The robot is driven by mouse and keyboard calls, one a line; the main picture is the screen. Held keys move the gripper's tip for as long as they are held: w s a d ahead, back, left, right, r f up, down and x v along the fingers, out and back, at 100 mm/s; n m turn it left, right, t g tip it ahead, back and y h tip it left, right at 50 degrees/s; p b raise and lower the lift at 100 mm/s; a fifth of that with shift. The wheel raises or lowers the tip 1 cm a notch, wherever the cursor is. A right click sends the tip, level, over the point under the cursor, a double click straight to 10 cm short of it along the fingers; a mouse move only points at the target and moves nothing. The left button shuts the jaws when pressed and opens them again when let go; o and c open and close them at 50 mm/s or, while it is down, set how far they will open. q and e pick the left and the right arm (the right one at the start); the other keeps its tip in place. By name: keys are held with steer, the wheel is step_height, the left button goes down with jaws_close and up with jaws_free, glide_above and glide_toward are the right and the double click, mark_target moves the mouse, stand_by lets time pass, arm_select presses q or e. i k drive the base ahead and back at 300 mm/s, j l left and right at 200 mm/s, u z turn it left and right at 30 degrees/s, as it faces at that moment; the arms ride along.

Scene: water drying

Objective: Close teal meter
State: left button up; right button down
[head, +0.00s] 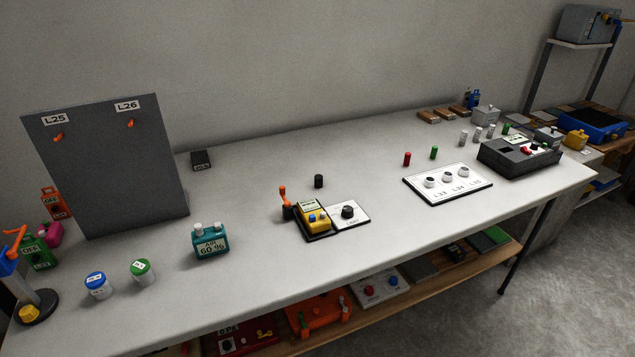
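The teal meter (210,241) stands upright on the white table, left of the middle and near the front edge, in the head view. Its front carries a pale label or display that seems to read "AIR 60 %". Two light round caps or ports stand on its top, one at the left and one at the right. I cannot tell from here whether any part of it is open. Neither of my grippers is in view.
A dark upright panel (105,165) with orange hooks stands behind the meter. Jars with green (142,271) and blue (97,285) lids stand to its left. A yellow device (315,218) is to its right. The table between is clear.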

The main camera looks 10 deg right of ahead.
mark_target(208, 242)
steer(key=l+u, duration=0.1)
steer(key=u, duration=0.25)
steer(key=l+u, duration=0.1)
steer(key=u, duration=0.2)
steer(key=l+u, duration=0.1)
steer(key=u, duration=0.25)
steer(key=l+u, duration=0.25)
steer(key=k+l+u, duration=0.3)
steer(key=l, duration=0.15)
steer(key=k+l, duration=0.1)
steer(key=l, duration=0.3)
steer(key=k+l+u, duration=0.1)
steer(key=l, duration=0.25)
steer(key=k+l+u, duration=0.1)
steer(key=l, duration=0.3)
steer(key=k+l, duration=0.2)
steer(key=l, duration=0.15)
